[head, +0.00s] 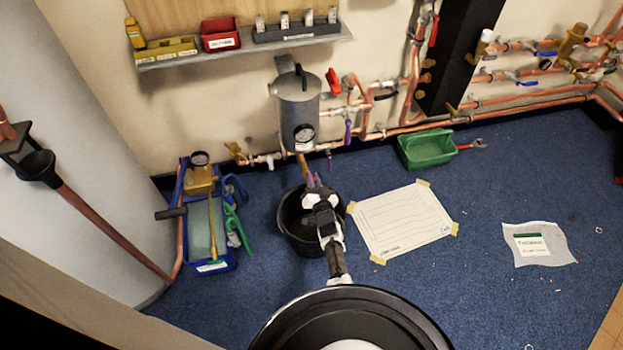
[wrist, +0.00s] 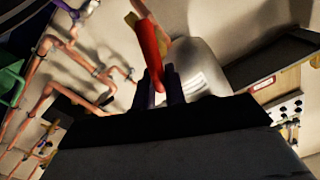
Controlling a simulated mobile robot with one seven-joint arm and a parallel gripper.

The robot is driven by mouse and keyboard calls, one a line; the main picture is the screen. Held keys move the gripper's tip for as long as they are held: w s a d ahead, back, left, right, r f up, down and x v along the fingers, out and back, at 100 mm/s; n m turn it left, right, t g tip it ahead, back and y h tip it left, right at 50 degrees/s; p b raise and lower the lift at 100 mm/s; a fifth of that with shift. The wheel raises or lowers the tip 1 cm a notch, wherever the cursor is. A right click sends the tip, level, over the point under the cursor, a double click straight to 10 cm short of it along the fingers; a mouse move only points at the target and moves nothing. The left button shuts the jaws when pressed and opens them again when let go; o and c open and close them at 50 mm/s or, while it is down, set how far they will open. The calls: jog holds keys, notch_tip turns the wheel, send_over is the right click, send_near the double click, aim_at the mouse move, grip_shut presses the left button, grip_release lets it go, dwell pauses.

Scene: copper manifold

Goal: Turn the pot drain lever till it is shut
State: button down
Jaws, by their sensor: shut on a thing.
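The pot (head: 297,108) is a grey metal cylinder with a dark-handled lid and a round gauge low on its front. Below it an orange-red lever (head: 302,164) hangs down; I take it for the drain lever. My gripper (head: 312,182) reaches up from the floor side and is shut on the lever's lower end. In the wrist view the red lever (wrist: 151,52) runs down between the two dark fingers (wrist: 160,88), with a yellow part at its top. The valve body behind it is mostly hidden.
A black bucket (head: 293,238) stands on the blue floor under my gripper. A blue tool crate (head: 225,262) is at left, a green bin (head: 426,147) at right, a taped sheet (head: 403,222) between. Copper pipes (head: 400,128) with valves run along the wall.

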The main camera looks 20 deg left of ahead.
jog(key=m, duration=0.2)
jog(key=shift+w+d+f+m, duration=0.15)
jog(key=shift+d+f+m, duration=0.1)
jog(key=shift+m, duration=0.15)
jog(key=shift+w+d+f+m+b, duration=0.15)
jog(key=shift+f+m, duration=0.2)
jog(key=shift+m, duration=1.35)
jog(key=shift+d+f+m+b, duration=0.1)
jog(key=shift+f+m, duration=0.25)
jog(key=shift+m, duration=1.35)
jog(key=shift+w+d+f+m+b, duration=0.15)
jog(key=shift+f+m, duration=0.2)
jog(key=shift+m, duration=1.35)
jog(key=shift+s, duration=0.1)
jog(key=c, duration=1.5)
grip_release()
jog(key=shift+o, duration=0.2)
